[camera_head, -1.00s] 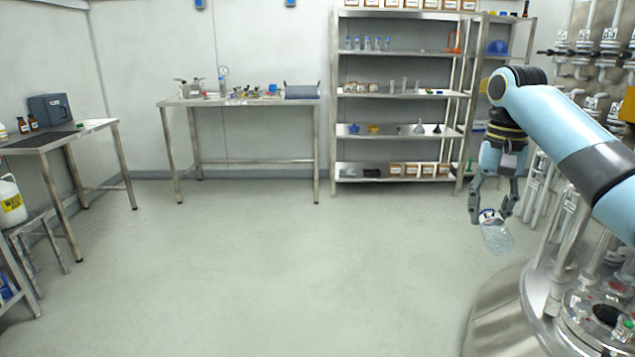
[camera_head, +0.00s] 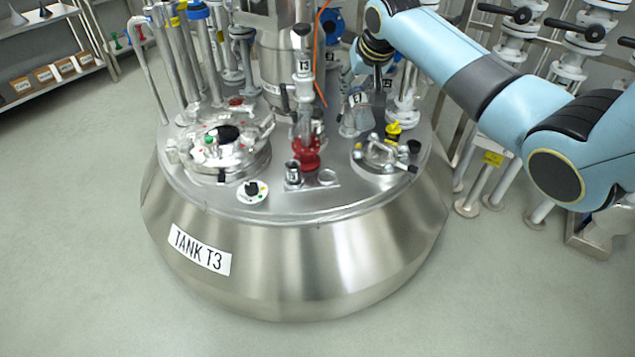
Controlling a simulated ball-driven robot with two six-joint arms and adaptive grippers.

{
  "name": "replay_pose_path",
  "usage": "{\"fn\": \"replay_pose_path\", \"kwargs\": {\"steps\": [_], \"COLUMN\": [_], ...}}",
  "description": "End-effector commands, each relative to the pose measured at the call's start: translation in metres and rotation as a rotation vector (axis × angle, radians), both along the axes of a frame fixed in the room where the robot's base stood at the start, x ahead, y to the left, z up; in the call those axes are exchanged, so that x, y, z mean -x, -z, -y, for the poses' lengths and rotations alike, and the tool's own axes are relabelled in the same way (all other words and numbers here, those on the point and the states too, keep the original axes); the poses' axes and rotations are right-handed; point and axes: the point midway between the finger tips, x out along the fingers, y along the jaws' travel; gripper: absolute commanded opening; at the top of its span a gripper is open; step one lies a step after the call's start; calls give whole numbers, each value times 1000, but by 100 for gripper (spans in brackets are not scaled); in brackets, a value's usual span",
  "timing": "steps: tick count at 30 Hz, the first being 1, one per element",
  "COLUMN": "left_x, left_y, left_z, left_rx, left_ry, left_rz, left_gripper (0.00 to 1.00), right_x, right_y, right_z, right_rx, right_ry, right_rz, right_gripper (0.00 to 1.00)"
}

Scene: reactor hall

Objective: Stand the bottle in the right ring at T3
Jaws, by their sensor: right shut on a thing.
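Tank T3 (camera_head: 300,260) stands in the middle, a broad steel vessel with a crowded lid. At the front of its lid is a small plate with two rings. My left gripper is not in view.
A red valve (camera_head: 306,152) stands just behind the rings. A round hatch (camera_head: 225,150) is to their left, a clamped port (camera_head: 385,155) to their right. Tall pipes and an orange hose rise behind. The floor in front is clear.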

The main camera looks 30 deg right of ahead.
Motion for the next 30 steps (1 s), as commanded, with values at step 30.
{"fn": "replay_pose_path", "kwargs": {"steps": [30], "left_x": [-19], "left_y": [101], "left_z": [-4], "left_rx": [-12], "left_ry": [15], "left_rz": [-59], "left_gripper": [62], "right_x": [47], "right_y": [135], "right_z": [-28], "right_rx": [151], "right_ry": [-239], "right_rz": [965], "right_gripper": [0]}}
